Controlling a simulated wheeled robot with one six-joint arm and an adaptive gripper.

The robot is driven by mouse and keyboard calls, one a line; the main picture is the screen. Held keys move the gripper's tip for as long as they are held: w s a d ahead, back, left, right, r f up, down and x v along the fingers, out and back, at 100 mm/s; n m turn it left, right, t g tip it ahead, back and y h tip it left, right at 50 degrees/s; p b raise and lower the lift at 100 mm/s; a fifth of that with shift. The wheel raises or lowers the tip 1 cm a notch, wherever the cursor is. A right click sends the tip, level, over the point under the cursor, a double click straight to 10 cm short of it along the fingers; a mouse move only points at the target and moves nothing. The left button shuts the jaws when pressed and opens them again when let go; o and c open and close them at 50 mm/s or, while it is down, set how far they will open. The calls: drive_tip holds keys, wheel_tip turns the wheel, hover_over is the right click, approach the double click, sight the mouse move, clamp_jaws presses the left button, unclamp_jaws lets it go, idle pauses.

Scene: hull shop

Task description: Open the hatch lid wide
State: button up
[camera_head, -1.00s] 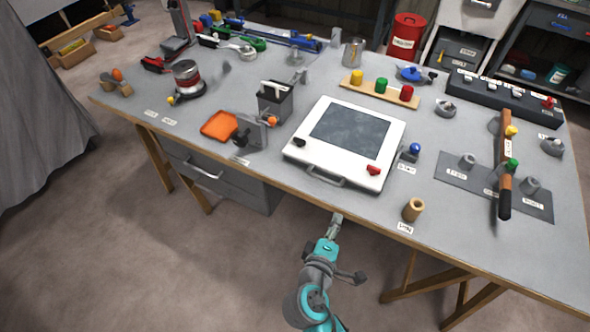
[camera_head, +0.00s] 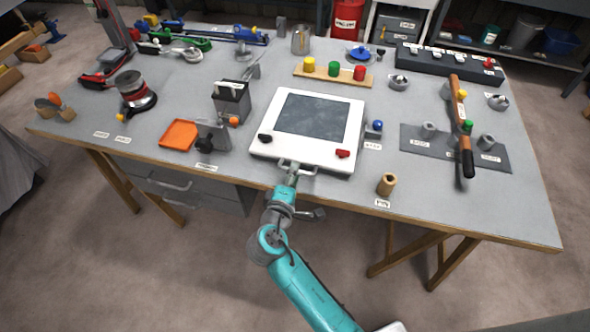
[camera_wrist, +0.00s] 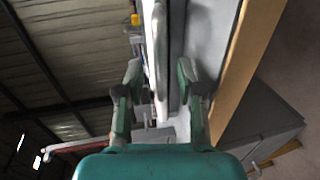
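The hatch lid (camera_head: 300,148) is a white framed panel with a dark grey window, lying on its low box on the bench and looking shut. A grey bar handle (camera_head: 298,167) is on its front edge. A black knob (camera_head: 265,138) is at its front left corner and a red knob (camera_head: 343,153) at its front right.
A blue-knobbed part (camera_head: 376,127) stands right of the lid and a wooden cylinder (camera_head: 387,184) near the front edge. A grey clamp-like part (camera_head: 213,135), an orange tray (camera_head: 180,134) and a dark box (camera_head: 232,103) stand left. A rail with coloured caps (camera_head: 333,75) lies behind.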

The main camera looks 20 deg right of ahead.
drive_tip(key=shift+x, duration=1.05)
clamp_jaws()
drive_tip(key=shift+r, duration=0.1)
